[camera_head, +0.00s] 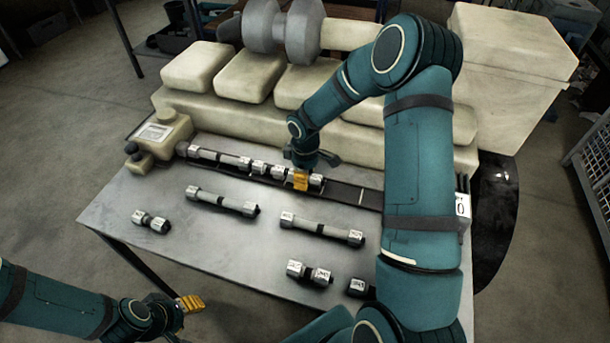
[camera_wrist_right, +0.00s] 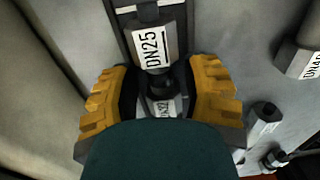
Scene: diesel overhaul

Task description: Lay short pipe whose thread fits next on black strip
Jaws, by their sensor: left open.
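The black strip (camera_head: 347,193) runs along the table in front of the beige engine block. A row of grey pipes with white-labelled ends (camera_head: 236,161) lies along its left and middle part. My right gripper (camera_head: 301,180) is low over the row's right end. In the right wrist view its orange fingers (camera_wrist_right: 163,98) stand apart on both sides of a labelled pipe end, with a DN25 collar (camera_wrist_right: 153,46) just beyond. Short pipes (camera_head: 150,221) (camera_head: 309,273) and longer pipes (camera_head: 222,202) (camera_head: 322,229) lie loose on the table. My left gripper (camera_head: 178,308) is open and empty, off the table's front left.
The grey table (camera_head: 180,250) has free room between the loose pipes. Another labelled piece (camera_head: 360,287) is partly hidden by my right arm. The engine block (camera_head: 230,110) stands behind the strip. A small beige device (camera_head: 162,134) stands at the strip's left end.

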